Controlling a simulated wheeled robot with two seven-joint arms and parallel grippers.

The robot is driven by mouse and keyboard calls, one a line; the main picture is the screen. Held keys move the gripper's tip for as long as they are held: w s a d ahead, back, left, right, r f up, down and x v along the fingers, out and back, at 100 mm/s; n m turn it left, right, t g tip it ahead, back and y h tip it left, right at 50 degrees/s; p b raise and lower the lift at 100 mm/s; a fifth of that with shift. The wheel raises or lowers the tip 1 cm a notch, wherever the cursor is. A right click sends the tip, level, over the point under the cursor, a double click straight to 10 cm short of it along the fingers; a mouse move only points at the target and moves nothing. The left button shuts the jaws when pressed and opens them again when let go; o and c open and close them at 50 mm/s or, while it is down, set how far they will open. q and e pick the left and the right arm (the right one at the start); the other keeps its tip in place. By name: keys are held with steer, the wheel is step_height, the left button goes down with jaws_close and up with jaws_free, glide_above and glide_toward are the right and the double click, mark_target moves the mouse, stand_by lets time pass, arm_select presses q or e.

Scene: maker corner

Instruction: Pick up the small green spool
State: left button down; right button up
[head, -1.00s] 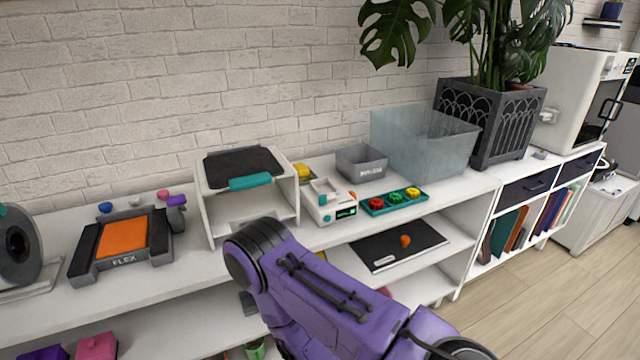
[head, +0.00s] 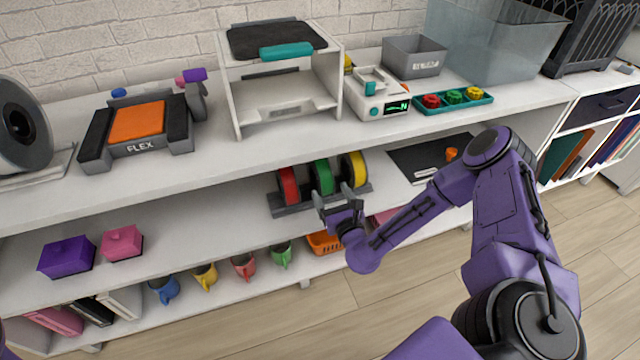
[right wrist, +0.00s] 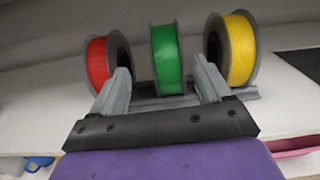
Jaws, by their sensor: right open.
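A green spool (head: 322,177) stands upright between a red spool (head: 288,186) and a yellow spool (head: 354,170) on a grey rack (head: 290,209) on the middle shelf. In the right wrist view the green spool (right wrist: 167,59) appears between and beyond the two fingers, with the red spool (right wrist: 98,64) to the left and the yellow spool (right wrist: 238,50) to the right. My right gripper (head: 340,197) is open and empty in front of the rack; it also shows in the right wrist view (right wrist: 163,78). My left gripper is out of view.
The upper shelf board (head: 200,165) runs above and behind the spools. A teal tray (head: 480,104) on top holds small red, green and yellow pieces. Below are several mugs and an orange basket (head: 322,243). A dark mat (head: 420,160) lies right of the rack.

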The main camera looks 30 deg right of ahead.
mark_target(321, 163)
steer(key=x, duration=0.3)
steer(key=r+x, duration=0.1)
steer(key=x, duration=0.2)
steer(key=d+x, duration=0.1)
steer(key=x, duration=0.2)
steer(key=shift+w+r+p, duration=0.1)
steer(key=shift+r+p, duration=0.3)
steer(key=shift+w+d+f, duration=0.1)
steer(key=shift+w, duration=0.4)
jaws_close()
